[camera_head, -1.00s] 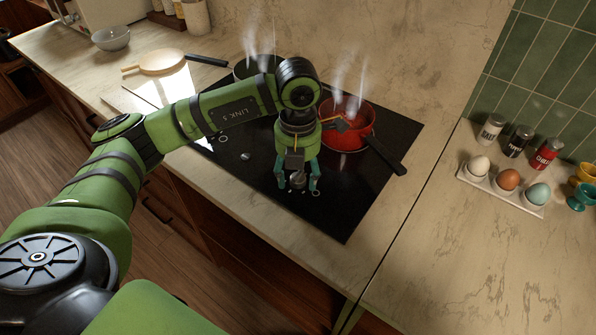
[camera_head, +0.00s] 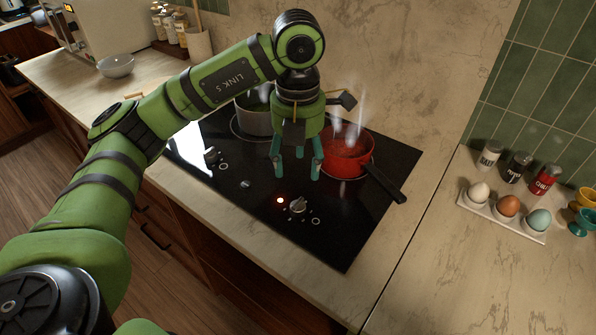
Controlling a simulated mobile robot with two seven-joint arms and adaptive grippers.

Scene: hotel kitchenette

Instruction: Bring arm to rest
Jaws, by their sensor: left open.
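My green left arm comes in from the left and reaches over the black cooktop. My left gripper (camera_head: 297,170) has teal fingers, points down and is open and empty. It is above the cooktop (camera_head: 335,235), left of the red pot and clear of the control knob (camera_head: 298,205). My right gripper is not in view.
A steaming red pot (camera_head: 345,165) with a black handle stands at the cooktop's right. A grey pot (camera_head: 254,118) stands behind my arm, partly hidden. An egg tray (camera_head: 480,210), spice jars (camera_head: 515,166) and egg cups stand right. The right counter's front is clear.

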